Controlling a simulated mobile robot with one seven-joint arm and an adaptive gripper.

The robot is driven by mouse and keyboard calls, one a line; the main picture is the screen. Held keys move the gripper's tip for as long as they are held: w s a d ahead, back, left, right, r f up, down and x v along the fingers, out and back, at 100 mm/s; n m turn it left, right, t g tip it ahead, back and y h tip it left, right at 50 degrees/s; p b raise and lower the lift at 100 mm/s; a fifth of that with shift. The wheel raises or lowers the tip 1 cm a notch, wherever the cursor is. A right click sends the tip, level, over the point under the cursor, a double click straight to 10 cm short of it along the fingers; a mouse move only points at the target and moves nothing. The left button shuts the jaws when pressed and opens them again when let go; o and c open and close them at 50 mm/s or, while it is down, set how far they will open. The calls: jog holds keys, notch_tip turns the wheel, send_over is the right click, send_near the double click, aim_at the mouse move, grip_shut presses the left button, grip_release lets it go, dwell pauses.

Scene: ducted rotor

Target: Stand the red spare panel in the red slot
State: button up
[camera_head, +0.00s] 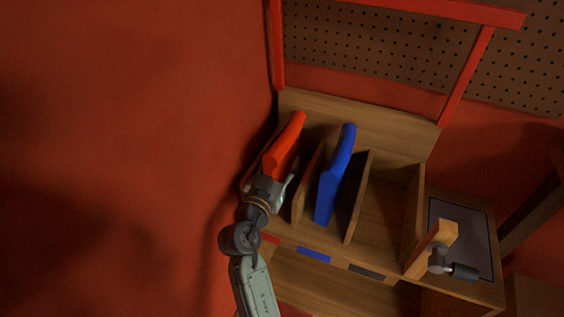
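The red spare panel (284,148) stands tilted in the leftmost compartment of the wooden rack (358,125), the one with the red label (270,238) on its front edge. My gripper (275,183) is at the near, lower end of the red panel and covers that end. One pale finger shows on the panel's right side; the other is hidden. I cannot tell whether the fingers grip the panel or whether its bottom rests on the slot floor.
A blue panel (336,174) stands in the middle compartment above a blue label (313,254). Wooden dividers (357,198) flank it. The compartment to its right, above a dark label (373,273), is empty. A wooden piece (430,247) and a dark tool (440,262) are at the right.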

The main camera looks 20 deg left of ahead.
jog(key=s+b, duration=0.3)
jog(key=s, duration=0.9)
jog(key=shift+a+r, duration=0.15)
